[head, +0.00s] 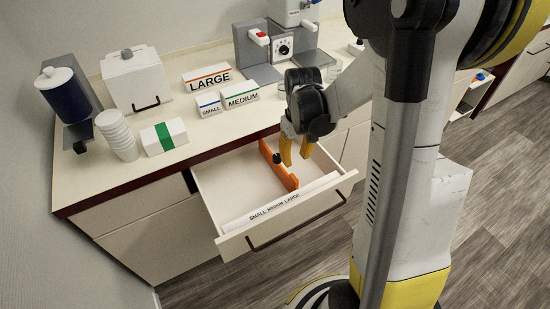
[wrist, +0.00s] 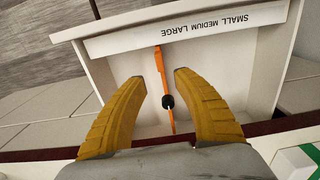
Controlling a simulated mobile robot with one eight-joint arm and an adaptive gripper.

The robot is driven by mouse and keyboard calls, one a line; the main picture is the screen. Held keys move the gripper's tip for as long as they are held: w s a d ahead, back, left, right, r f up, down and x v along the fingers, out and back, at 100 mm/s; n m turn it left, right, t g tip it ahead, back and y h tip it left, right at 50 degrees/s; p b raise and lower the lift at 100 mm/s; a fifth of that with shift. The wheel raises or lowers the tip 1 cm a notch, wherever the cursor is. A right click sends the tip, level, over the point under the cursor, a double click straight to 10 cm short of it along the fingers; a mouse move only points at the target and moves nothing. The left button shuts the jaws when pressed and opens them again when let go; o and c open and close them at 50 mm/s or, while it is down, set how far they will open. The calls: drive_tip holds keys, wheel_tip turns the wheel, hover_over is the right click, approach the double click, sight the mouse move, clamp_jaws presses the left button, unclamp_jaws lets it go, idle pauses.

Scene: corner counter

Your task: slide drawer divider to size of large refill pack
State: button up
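An orange divider (head: 280,168) with a black knob (head: 277,158) stands in the open white drawer (head: 228,190). Its front end is near the LARGE end of the SMALL MEDIUM LARGE strip (head: 275,207). My gripper (head: 297,160) is open and empty over the drawer, yellow fingers pointing down. In the wrist view the divider (wrist: 161,68) and knob (wrist: 167,101) appear between the spread fingers (wrist: 160,77); contact cannot be told. On the counter stand white boxes: LARGE with an orange stripe (head: 207,78), MEDIUM with green (head: 241,95), SMALL with blue (head: 208,105).
A white pack with a green band (head: 164,137) lies on the counter beside stacked cups (head: 117,135). A blue canister (head: 63,94), white bin (head: 134,80) and grey machine (head: 280,50) stand behind. The drawer is bare left of the divider.

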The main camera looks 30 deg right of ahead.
sight(294, 178)
wheel_tip(294, 178, down, 11)
drive_tip(key=b, duration=0.4)
drive_tip(key=shift+f, duration=0.2)
clamp_jaws()
